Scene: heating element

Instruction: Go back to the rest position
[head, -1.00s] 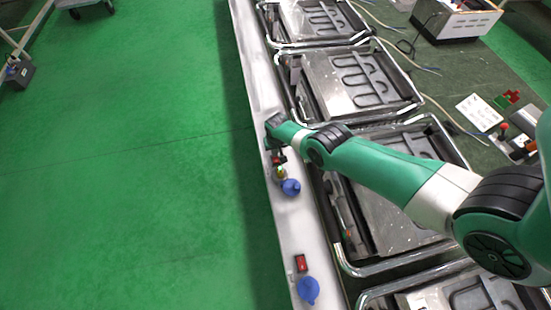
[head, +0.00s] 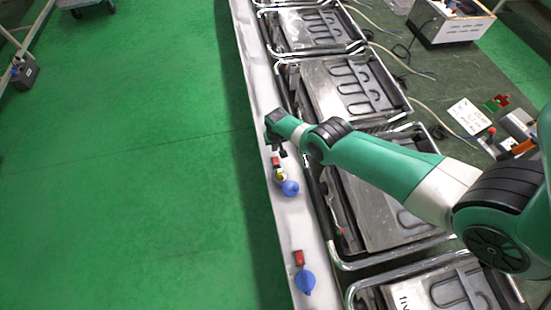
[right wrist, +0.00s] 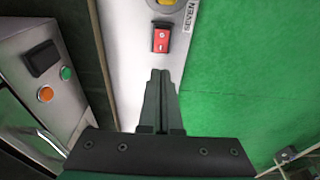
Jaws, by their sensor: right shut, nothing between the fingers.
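My right arm reaches across the head view from the right. My right gripper (head: 279,151) points down over the pale rail, just above a small red switch (head: 275,162). In the right wrist view the fingers (right wrist: 160,76) are shut together with nothing between them. There the red switch (right wrist: 161,38) lies beyond the fingertips, apart from them in the picture. A yellow knob (right wrist: 166,2) is partly cut off beside a label reading SEVEN (right wrist: 190,18). My left gripper is in neither view.
Metal trays with heating elements (head: 350,84) line the right side of the rail, under my arm. Blue knobs (head: 290,188) and another red switch (head: 299,258) sit along the rail. A white box (head: 450,25) stands at top right. Green floor at left is open.

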